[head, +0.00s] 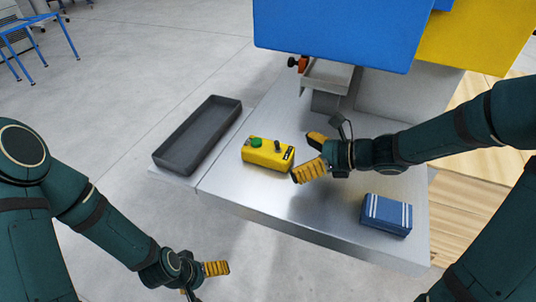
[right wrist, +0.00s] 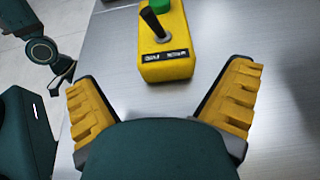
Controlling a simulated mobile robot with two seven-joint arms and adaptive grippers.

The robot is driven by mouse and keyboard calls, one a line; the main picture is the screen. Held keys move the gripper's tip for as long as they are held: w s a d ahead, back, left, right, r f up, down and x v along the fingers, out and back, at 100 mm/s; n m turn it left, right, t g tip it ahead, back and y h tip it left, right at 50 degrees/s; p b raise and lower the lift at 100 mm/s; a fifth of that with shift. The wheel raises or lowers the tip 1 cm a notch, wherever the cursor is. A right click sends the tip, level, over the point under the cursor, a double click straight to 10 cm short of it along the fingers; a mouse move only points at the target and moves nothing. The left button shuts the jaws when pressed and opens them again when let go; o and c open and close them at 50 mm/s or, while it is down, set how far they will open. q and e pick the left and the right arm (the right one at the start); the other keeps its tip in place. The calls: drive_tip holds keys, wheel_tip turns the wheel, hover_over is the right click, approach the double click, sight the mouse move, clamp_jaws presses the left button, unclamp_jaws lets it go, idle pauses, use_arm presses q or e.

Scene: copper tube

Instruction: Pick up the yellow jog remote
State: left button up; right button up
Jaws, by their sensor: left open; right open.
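The yellow jog remote (head: 266,156) lies on the metal table, with a green button and a dark joystick on top. It also shows in the right wrist view (right wrist: 166,62), ahead of the fingers, its label end facing the gripper. My right gripper (head: 311,155) is open and empty, just to the right of the remote and apart from it. In the right wrist view its two yellow fingers (right wrist: 160,105) are spread wide, with the remote beyond the gap between them. My left gripper (head: 203,276) is open and empty, low in front of the table, over the floor.
A dark grey tray (head: 165,170), empty, stands left of the remote. A blue box with white stripes (head: 387,215) lies on the table (head: 290,212) at the right. A blue and yellow machine (head: 335,38) rises behind. The table's front middle is clear.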

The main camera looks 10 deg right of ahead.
sight(290, 153)
drive_tip(key=x, duration=0.2)
drive_tip(key=b+x, duration=0.1)
drive_tip(key=x, duration=0.2)
drive_tip(key=shift+w+r, duration=0.15)
drive_tip(key=shift+w, duration=0.2)
drive_tip(key=c, duration=1.3)
